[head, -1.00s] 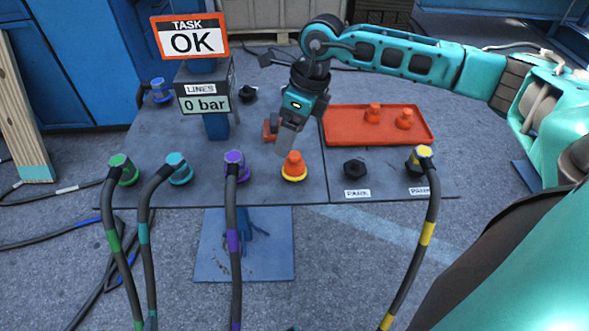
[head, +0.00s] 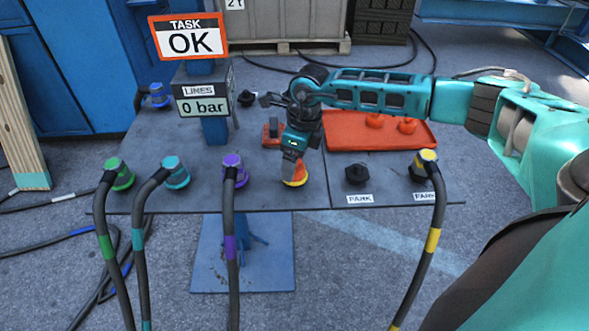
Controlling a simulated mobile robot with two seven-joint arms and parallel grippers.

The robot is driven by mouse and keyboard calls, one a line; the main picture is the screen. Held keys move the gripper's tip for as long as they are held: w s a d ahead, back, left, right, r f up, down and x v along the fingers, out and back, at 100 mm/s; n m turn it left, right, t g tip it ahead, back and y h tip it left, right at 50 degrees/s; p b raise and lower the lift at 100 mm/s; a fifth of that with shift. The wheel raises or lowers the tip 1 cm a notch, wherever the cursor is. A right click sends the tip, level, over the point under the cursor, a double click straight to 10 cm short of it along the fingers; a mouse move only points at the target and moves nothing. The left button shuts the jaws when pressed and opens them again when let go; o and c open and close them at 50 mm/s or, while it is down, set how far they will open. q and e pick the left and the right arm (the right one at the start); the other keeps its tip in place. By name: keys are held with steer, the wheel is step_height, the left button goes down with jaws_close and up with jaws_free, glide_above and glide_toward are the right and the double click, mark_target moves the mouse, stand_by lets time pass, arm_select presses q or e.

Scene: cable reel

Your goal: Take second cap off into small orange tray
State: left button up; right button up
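An orange cap (head: 299,179) sits at the front of the dark panel (head: 264,193), on a port with a yellow ring at its base. My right gripper (head: 293,176) points down at this cap, with its fingers overlapping the cap's upper left part. Whether the fingers are closed on it cannot be made out. The orange tray (head: 354,139) lies behind and to the right, partly behind my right arm. My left gripper is out of view.
Green (head: 121,174), teal (head: 176,172) and purple (head: 233,168) cable plugs stand left of the cap. A yellow plug (head: 428,163) and a dark park port (head: 357,174) are to the right. A display post (head: 214,130) reading 0 bar rises behind.

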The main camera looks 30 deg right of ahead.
steer(key=shift+f, duration=0.7)
steer(key=shift+c, duration=0.5)
steer(key=c, duration=1.1)
